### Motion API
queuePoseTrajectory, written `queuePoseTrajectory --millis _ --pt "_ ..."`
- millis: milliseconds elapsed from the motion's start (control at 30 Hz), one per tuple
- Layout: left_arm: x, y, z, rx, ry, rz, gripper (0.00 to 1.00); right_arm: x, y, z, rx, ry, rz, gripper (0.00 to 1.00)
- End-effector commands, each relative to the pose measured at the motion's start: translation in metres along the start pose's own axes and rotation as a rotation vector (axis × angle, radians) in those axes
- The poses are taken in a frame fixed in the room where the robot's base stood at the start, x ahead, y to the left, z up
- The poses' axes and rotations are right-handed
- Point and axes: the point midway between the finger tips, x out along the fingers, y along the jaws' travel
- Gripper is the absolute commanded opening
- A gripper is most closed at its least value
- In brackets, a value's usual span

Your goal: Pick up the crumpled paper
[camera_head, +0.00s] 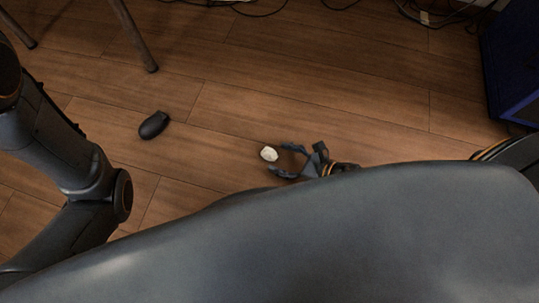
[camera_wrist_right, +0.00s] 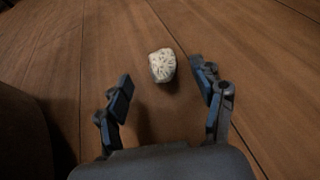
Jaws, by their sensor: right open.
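The crumpled paper (camera_head: 269,154) is a small whitish ball lying on the wooden floor. It also shows in the right wrist view (camera_wrist_right: 162,65), just beyond the fingertips and closer to the right-hand finger. My right gripper (camera_head: 282,159) is open and low over the floor, its fingers pointing at the paper. In the right wrist view my right gripper (camera_wrist_right: 160,78) has nothing between its fingers. My left arm shows at the left of the head view, but its gripper is not in view.
A black computer mouse (camera_head: 154,125) lies on the floor to the left. Chair legs (camera_head: 139,38) stand at the upper left. Cables (camera_head: 440,14) lie along the top edge. A dark blue case (camera_head: 514,65) stands at the right. The floor around the paper is clear.

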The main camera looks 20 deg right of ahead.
Motion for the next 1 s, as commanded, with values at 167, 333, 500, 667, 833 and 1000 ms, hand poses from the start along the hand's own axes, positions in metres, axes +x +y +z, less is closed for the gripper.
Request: queuePoseTrajectory --millis 167,333,500,667,833,1000 --pt "-0.010 0.002 -0.003 0.000 -0.001 0.000 0.41 0.014 -0.001 0.000 -0.003 -0.002 0.001 0.68" --pt "-0.029 0.006 -0.010 0.000 0.000 0.001 0.41 0.040 -0.003 0.003 -0.004 -0.002 0.001 0.68" --pt "-0.035 0.007 -0.012 0.000 0.000 0.001 0.41 0.056 -0.002 0.005 0.000 -0.001 0.000 0.68" --pt "-0.034 0.007 -0.012 0.000 0.000 0.001 0.41 0.057 -0.002 0.006 0.001 0.001 -0.001 0.68" --pt "-0.034 0.007 -0.012 0.000 0.000 0.001 0.41 0.056 -0.002 0.006 0.001 0.001 -0.001 0.52" --pt "-0.034 0.007 -0.012 0.000 -0.001 0.001 0.41 0.056 -0.002 0.006 0.001 0.001 0.000 0.28"
